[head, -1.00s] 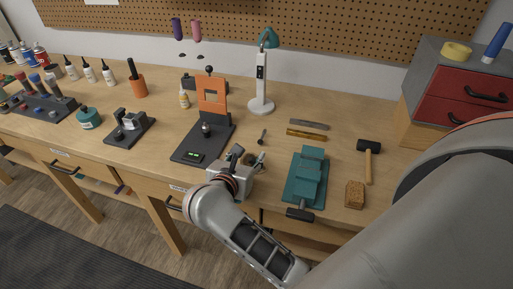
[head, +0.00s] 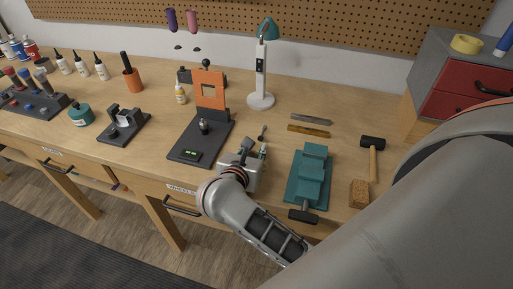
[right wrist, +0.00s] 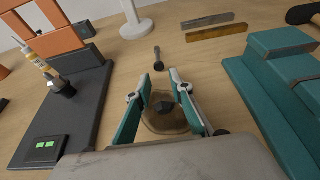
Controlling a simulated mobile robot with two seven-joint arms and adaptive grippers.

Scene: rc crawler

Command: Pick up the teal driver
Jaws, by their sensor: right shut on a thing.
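My right gripper (head: 250,148) is over the bench near its front edge, just right of the black base of the orange stand. In the right wrist view (right wrist: 167,110) its two teal-padded fingers stand apart, shut on a dark knobbed piece (right wrist: 166,106) with a brownish round part around it. This piece is seen nearly end-on, and I cannot tell whether it is the teal driver. No teal-handled driver shows clearly. A small dark tool (head: 262,131) lies just beyond the gripper and shows in the right wrist view (right wrist: 157,60). My left gripper is not in view.
A teal vise (head: 309,176) stands close to the right of my gripper. The orange stand (head: 211,88) is to the left, and a white lamp (head: 261,75) behind. A hammer (head: 374,155) and a cork-like block (head: 359,193) lie farther right. Grey and brass bars (head: 308,130) lie behind the vise.

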